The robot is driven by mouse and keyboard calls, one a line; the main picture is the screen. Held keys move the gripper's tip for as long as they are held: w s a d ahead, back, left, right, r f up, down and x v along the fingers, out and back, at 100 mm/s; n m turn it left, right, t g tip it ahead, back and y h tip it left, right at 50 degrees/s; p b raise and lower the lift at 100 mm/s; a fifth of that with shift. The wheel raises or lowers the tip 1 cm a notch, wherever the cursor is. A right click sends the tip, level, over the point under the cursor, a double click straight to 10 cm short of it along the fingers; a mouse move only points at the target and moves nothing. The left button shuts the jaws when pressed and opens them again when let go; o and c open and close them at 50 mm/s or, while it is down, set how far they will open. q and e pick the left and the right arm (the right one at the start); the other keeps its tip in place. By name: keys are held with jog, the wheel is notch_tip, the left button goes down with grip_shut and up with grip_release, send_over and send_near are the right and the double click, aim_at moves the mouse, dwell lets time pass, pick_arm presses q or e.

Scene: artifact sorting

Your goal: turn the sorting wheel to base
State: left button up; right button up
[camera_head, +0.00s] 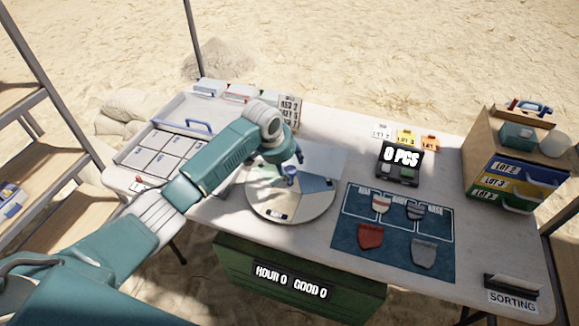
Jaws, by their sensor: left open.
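The sorting wheel (262,213) is a round pale disc with a grey-blue sector, lying on the table left of the blue mat. My left gripper (289,177) is over the wheel's upper middle, at the end of the teal arm that comes in from the left. Its small blue fingers point down and look apart. Whether they touch anything on the wheel cannot be told. The arm and wrist hide the wheel's upper left part. My right gripper is not in view.
A blue mat (350,250) with several sherds lies right of the wheel. A black counter (391,172) reads 0 PCS behind it. A wooden shelf (480,150) with lot bins stands at the right. A tray (193,112) with tiles lies at the left.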

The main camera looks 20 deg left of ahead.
pick_arm(q)
jog(key=shift+x, duration=0.9)
jog(key=shift+c, duration=0.5)
jog(key=shift+r, duration=0.1)
grip_shut()
jog(key=shift+w, duration=0.1)
